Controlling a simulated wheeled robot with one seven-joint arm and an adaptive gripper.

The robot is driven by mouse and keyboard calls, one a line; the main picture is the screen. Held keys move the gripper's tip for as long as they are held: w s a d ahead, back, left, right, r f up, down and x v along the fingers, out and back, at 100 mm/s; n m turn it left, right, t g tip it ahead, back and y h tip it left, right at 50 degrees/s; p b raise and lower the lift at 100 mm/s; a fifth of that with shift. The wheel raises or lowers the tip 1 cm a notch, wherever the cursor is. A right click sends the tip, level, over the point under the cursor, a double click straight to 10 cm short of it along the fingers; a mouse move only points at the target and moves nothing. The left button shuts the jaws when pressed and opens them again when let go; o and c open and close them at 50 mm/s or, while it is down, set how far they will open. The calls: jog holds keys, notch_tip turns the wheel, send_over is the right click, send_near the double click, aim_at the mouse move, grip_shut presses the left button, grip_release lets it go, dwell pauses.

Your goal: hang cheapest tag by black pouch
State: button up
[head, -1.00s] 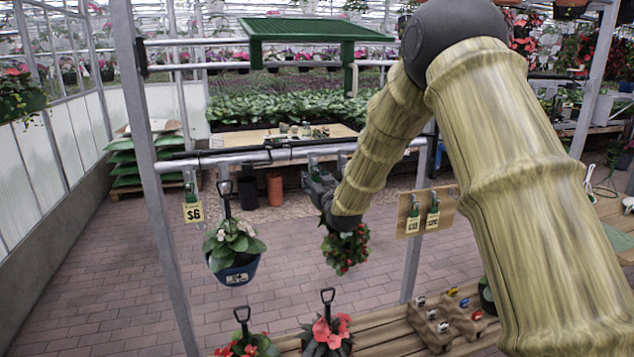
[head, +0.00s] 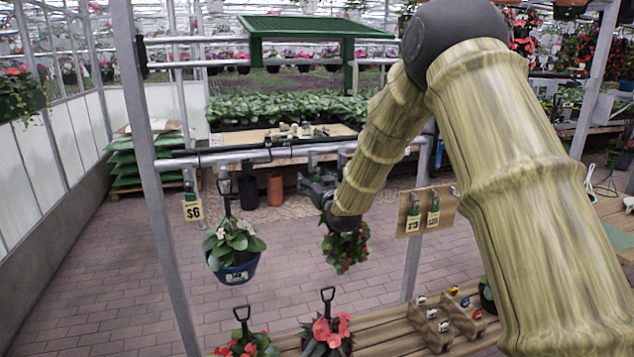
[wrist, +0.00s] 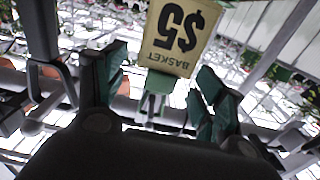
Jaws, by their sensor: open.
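A cream tag reading $5 BASKET (wrist: 175,38) shows upside down in the wrist view, with a green clip (wrist: 158,84) at its end. My gripper (wrist: 160,92) is open, with one teal-padded finger on each side of the clip. I cannot tell whether either finger touches it. In the head view my gripper (head: 316,184) is at the metal rail (head: 235,158), above a red-flowered hanging plant. A $6 tag (head: 193,210) hangs at the rail's left. Tags reading $13 (head: 413,224) and apparently $20 (head: 433,219) hang on a wooden board (head: 446,200). I cannot make out a black pouch.
A white-flowered basket (head: 233,262) hangs left of my gripper; the red-flowered plant (head: 346,248) hangs just below it. Two potted plants with black handles stand lower. A wooden bench (head: 390,335) is at the lower right. A grey post (head: 150,165) stands left; brick floor is open behind.

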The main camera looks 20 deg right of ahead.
jog(key=shift+s, duration=0.1)
jog(key=s, duration=1.2)
jog(key=s+f+g, duration=0.1)
jog(key=s+f, duration=0.1)
jog(key=f, duration=0.4)
jog(key=s+f+g, duration=0.1)
jog(key=s+f, duration=0.1)
jog(key=f, duration=0.5)
jog(key=s+a+f+g, duration=0.1)
jog(key=s+f+g, duration=0.1)
jog(key=f, duration=0.4)
jog(key=shift+s+f, duration=0.2)
jog(key=s+a+f+g, duration=0.1)
jog(key=s+f+g, duration=0.3)
jog(key=s+f, duration=0.8)
jog(key=s+f+g+b, duration=0.1)
jog(key=s+f+g, duration=0.2)
jog(key=s+f, duration=0.6)
jog(key=s+a+f+g+b, duration=0.1)
jog(key=s+f+g+b, duration=0.1)
jog(key=s+f, duration=0.7)
jog(key=s+f+g+b, duration=0.2)
jog(key=s+f+g, duration=0.3)
jog(key=s, duration=1.3)
notch_tip(320, 180, down, 4)
jog(key=shift+s+a+m+h, duration=0.3)
jog(key=shift+a+m, duration=0.1)
